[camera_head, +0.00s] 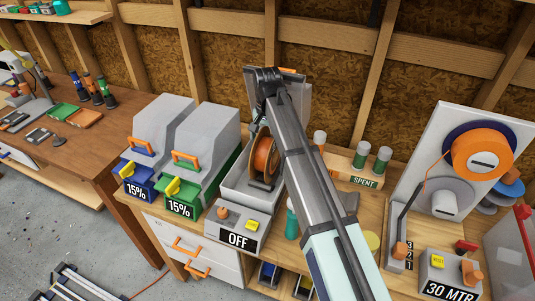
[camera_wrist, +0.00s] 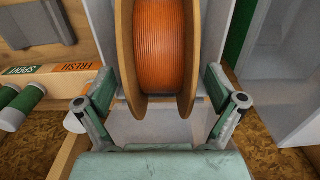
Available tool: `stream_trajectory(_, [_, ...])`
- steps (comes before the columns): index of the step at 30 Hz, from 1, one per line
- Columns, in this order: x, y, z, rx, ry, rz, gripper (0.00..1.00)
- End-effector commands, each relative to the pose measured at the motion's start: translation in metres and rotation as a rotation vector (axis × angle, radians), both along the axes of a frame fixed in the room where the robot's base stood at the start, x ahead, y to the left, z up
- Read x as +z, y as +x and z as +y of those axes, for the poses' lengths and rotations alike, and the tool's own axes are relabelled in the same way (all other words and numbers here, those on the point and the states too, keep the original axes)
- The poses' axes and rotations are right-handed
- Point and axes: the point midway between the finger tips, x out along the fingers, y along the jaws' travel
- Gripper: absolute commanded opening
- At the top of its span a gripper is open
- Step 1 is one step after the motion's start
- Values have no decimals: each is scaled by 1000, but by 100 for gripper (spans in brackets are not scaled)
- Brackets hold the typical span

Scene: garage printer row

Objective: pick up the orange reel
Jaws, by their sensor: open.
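The orange reel (camera_head: 265,155), wound with orange filament between tan flanges, stands upright in an open grey box (camera_head: 240,190) with a sign reading OFF. My arm partly covers it in the head view. In the wrist view the reel (camera_wrist: 160,50) fills the upper middle. My gripper (camera_wrist: 162,85) is open, with one finger on each side of the reel's near end. Whether the fingers touch the flanges cannot be told. In the head view my gripper (camera_head: 262,103) is above and behind the reel, mostly hidden by my arm.
Two closed grey boxes (camera_head: 205,135) with 15% signs stand left of the open box. Another orange spool (camera_head: 482,154) is on a winder at the right. The plywood wall (camera_head: 330,80) is close behind.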

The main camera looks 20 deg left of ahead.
Motion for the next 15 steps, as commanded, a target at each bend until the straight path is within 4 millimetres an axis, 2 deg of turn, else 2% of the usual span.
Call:
stream_trajectory(5, [0,0,0,0,0,0,94])
stream_trajectory(6, [0,0,0,0,0,0,80])
stream_trajectory(8, [0,0,0,0,0,0,58])
stream_trajectory(12, [0,0,0,0,0,0,9])
stream_trajectory(13, [0,0,0,0,0,0,0])
stream_trajectory(15, [0,0,0,0,0,0,0])
